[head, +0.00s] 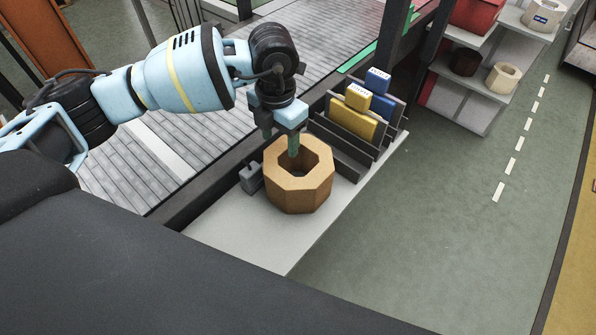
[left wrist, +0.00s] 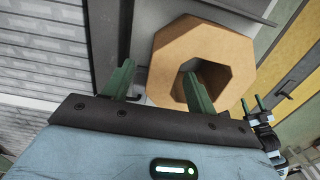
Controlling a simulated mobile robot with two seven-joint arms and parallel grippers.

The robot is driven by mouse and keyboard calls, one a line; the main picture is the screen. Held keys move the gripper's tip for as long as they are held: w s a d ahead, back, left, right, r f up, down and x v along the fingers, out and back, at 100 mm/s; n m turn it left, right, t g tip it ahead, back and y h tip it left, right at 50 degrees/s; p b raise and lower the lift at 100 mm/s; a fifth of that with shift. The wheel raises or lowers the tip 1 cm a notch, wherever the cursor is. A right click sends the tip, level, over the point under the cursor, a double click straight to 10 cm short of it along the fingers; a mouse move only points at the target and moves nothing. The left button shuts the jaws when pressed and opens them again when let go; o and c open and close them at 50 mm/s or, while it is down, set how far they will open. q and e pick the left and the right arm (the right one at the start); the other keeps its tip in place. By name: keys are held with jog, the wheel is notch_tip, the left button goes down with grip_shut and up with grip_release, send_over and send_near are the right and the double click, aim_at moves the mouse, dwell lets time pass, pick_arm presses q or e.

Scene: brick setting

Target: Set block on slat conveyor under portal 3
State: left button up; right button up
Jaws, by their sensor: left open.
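The block, a tan octagonal ring with a hole through it (head: 299,188), rests on a pale grey ledge (head: 245,240); it also shows in the left wrist view (left wrist: 165,60). My left gripper (head: 280,146) is open at the block's far side. One green finger is over the hole, the other outside the wall. In the left wrist view the fingers (left wrist: 158,85) are apart. The grey slat conveyor (head: 205,150) runs behind the ledge. Dark portal posts (head: 400,40) rise at upper centre; no portal number is readable. My right gripper (left wrist: 252,105) shows small, its tips apart.
A rack (head: 345,155) holding yellow and blue labelled pieces (head: 359,112) stands just right of the block. A small grey item (head: 251,178) sits left of it. Shelves (head: 470,112) with red, dark and cream pieces stand upper right. The green floor (head: 430,220) is clear.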

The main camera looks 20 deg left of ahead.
aim_at(280, 156)
pick_arm(q)
jog(key=shift+s+f, duration=0.2)
jog(key=shift+f, duration=1.1)
jog(key=shift+s+f, duration=0.15)
jog(key=shift+f, duration=1.15)
grip_shut()
jog(key=shift+w+d+r, duration=0.1)
jog(key=shift+r, duration=0.05)
